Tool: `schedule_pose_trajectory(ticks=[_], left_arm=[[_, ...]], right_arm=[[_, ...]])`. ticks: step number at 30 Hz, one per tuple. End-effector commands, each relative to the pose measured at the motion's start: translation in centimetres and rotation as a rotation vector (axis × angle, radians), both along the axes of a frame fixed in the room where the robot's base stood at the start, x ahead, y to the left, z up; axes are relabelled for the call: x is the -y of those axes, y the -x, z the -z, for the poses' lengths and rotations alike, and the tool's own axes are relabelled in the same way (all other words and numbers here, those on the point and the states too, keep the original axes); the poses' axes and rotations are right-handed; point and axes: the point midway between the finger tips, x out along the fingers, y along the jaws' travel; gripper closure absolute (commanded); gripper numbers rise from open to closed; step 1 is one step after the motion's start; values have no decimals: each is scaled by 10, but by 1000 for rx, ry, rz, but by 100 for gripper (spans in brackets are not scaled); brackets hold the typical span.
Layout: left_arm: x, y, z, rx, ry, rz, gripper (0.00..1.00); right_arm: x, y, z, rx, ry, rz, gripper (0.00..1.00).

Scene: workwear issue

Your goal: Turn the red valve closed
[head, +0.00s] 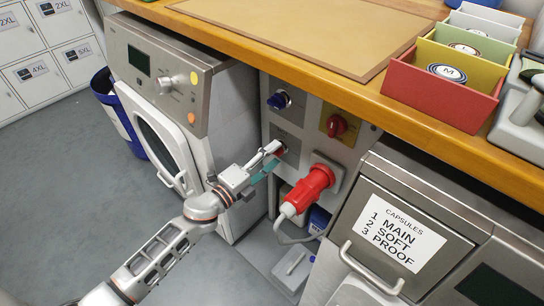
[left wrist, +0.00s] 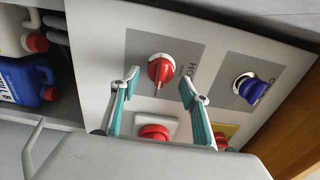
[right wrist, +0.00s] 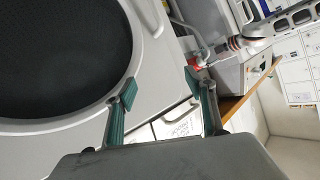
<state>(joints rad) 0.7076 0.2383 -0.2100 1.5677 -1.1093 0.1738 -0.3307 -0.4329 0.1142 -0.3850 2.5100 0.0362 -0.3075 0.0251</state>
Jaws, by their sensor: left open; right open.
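The red valve (left wrist: 160,70) is a round red handle on a grey plate marked HOT. In the head view its red edge (head: 280,150) shows, mostly hidden behind my left gripper (head: 268,158). In the left wrist view my left gripper (left wrist: 159,88) is open, with one teal-padded finger on each side of the valve as seen from there. Whether the pads touch it cannot be told. My right gripper (right wrist: 160,88) is open and empty in the right wrist view, in front of a machine with a round dark door; it is out of the head view.
A blue valve (head: 279,100) sits above the red one. A red switch on a yellow plate (head: 337,126) and a large red plug (head: 309,188) with cable stand close to the right. The wooden counter (head: 330,85) overhangs the panel. A washer (head: 160,110) is at left.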

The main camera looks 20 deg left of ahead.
Motion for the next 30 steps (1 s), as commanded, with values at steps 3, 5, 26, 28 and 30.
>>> schedule_pose_trajectory(ticks=[3,5,26,28,30], left_arm=[[-5,12,2,-2,-2,0,54],[-8,21,2,-3,-3,0,54],[-41,111,0,-1,-1,-1,54],[-41,111,0,0,-1,-1,54],[-41,111,0,0,-1,-1,54]], right_arm=[[0,0,0,1,-1,2,45],[0,0,0,0,-1,3,45],[1,-1,-1,2,-1,4,45],[1,-1,-1,2,-1,4,45],[1,-1,0,2,-1,4,45]])
